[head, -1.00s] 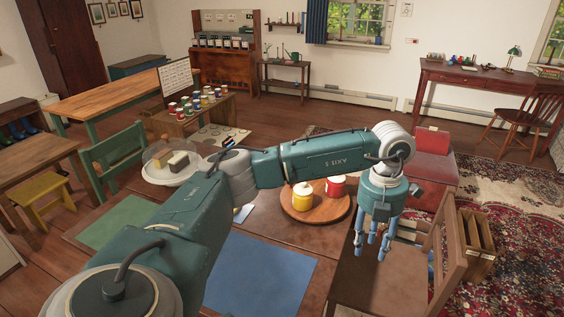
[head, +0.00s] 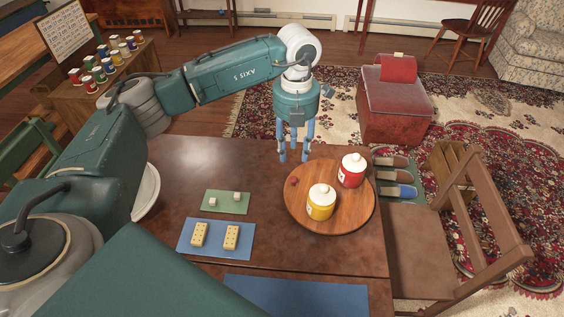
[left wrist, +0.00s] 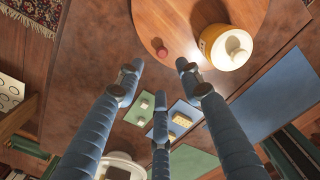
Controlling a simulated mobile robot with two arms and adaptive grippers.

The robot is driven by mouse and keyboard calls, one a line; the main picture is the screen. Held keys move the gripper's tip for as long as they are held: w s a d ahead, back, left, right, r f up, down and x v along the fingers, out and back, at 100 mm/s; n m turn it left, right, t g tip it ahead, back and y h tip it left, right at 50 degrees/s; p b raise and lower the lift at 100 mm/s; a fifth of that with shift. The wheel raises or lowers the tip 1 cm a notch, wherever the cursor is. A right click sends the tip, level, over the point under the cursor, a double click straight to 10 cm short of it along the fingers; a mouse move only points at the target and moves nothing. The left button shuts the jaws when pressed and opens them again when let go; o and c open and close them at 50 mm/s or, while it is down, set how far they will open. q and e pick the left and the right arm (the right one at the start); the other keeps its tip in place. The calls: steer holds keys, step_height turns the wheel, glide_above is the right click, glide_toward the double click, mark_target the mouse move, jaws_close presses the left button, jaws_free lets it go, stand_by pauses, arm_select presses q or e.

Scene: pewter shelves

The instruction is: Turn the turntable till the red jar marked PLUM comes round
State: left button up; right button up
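The turntable (head: 300,212) is a round wooden disc on the dark brown table. A red jar (head: 352,171) with a white lid stands toward its far right side; its label is too small to read. A yellow jar (head: 321,203) with a white lid stands near the middle front. A small red knob (head: 293,181) sits near the disc's left edge. The left wrist view also shows the turntable (left wrist: 180,20), the knob (left wrist: 162,52) and the yellow jar (left wrist: 222,45). My left gripper (head: 294,157) is open and empty, fingers pointing down, just beyond the turntable's far left edge. My right gripper is out of view.
Left of the turntable lie a green mat (head: 228,208) with two small pale blocks and a blue mat (head: 186,240) with two yellow dotted blocks. A wooden chair (head: 405,240) stands close on the right. The table between the mats and the turntable is clear.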

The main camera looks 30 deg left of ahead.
arm_select(q)
glide_above(294, 178)
step_height(294, 178, down, 5)
steer(key=shift+s+d+r+p, duration=0.1)
steer(key=shift+d+r+p, duration=0.05)
steer(key=shift+p, duration=0.15)
steer(key=f, duration=0.4)
steer(key=shift+a+f, duration=0.2)
steer(key=shift+f, duration=0.35)
jaws_close()
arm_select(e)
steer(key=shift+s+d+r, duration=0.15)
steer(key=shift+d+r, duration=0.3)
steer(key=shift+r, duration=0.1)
